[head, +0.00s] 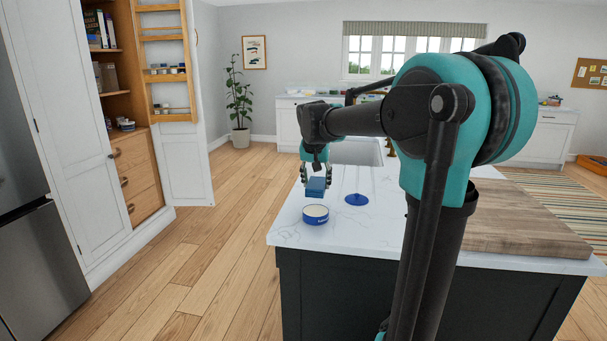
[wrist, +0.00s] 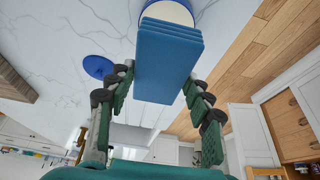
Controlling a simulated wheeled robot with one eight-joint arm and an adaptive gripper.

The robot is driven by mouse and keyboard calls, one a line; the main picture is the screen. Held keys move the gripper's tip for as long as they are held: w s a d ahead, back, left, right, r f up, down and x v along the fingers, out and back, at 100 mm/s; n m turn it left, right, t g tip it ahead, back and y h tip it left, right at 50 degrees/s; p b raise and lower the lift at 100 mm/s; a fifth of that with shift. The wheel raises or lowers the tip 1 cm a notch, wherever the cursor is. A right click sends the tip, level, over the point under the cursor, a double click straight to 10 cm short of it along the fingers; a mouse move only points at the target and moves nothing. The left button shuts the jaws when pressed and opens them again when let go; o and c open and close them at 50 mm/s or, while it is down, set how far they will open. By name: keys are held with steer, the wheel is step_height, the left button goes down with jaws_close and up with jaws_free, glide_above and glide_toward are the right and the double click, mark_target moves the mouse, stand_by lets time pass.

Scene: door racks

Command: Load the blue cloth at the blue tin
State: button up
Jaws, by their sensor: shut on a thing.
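The blue cloth (head: 317,187) is a folded block held in my gripper (head: 316,175), a little above the island worktop. In the wrist view the cloth (wrist: 168,60) sits between the two fingers of my gripper (wrist: 158,95). The blue tin (head: 316,214) stands open on the white worktop, just below and in front of the cloth, its pale inside showing. In the wrist view the tin (wrist: 168,11) is partly hidden behind the cloth. A round blue lid (head: 357,199) lies flat on the worktop to the right of the tin; it also shows in the wrist view (wrist: 98,67).
The marble worktop (head: 290,236) ends close to the left of the tin. A wooden board (head: 520,225) lies on its right part. A sink (head: 357,151) is behind. An open cupboard with a door rack (head: 166,75) stands at the left, with clear floor between.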

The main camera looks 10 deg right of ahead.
steer(key=shift+s+a+f, duration=0.15)
steer(key=shift+s+f, duration=0.05)
steer(key=shift+f, duration=2.9)
steer(key=shift+f, duration=0.55)
steer(key=shift+r, duration=3.55)
